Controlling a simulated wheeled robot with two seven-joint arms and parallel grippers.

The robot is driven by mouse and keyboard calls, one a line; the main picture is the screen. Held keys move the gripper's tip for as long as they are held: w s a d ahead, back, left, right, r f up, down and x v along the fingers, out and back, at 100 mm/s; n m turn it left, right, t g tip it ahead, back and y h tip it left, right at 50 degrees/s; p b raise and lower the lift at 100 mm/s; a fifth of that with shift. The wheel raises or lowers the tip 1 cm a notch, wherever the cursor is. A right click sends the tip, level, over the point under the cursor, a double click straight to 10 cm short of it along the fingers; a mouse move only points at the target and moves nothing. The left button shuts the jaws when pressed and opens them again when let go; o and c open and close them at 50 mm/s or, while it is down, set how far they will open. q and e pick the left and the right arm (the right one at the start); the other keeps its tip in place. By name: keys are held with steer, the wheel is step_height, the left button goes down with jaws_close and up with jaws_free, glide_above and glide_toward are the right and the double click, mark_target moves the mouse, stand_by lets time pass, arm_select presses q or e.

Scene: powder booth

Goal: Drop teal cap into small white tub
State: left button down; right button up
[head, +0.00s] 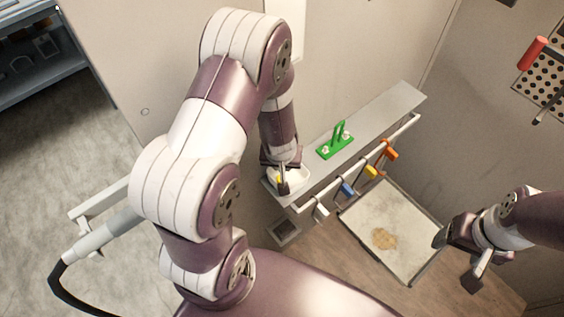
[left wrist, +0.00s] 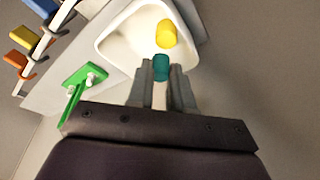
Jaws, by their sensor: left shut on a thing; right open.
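My left gripper (left wrist: 162,88) is shut on the teal cap (left wrist: 161,66), which shows between its fingertips in the left wrist view. The cap is over the near edge of the small white tub (left wrist: 117,47); I cannot tell its exact height. A yellow cap (left wrist: 166,34) shows in the tub just beyond it. In the head view the left gripper (head: 283,186) is at the tub (head: 300,181), at the near end of the grey shelf, and hides part of it; the teal cap is not clear there. My right gripper (head: 457,262) is open and empty at the right.
A green holder (head: 335,142) with white pieces stands on the grey shelf (head: 378,112). Blue (head: 347,190), yellow (head: 371,172) and orange (head: 390,153) clips hang on the rail below. A pale tray (head: 390,215) with a tan powder patch lies on the floor.

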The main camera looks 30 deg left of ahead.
arm_select(q)
steer(key=c, duration=1.1)
jaws_free()
steer(key=shift+o, duration=0.8)
steer(key=shift+s, duration=0.1)
steer(key=shift+r, duration=0.15)
steer(key=shift+r, duration=0.35)
steer(key=p+v, duration=0.6)
steer(key=v, duration=0.6)
steer(key=shift+p, duration=0.35)
steer(key=shift+s+f, duration=0.1)
steer(key=shift+f, duration=0.05)
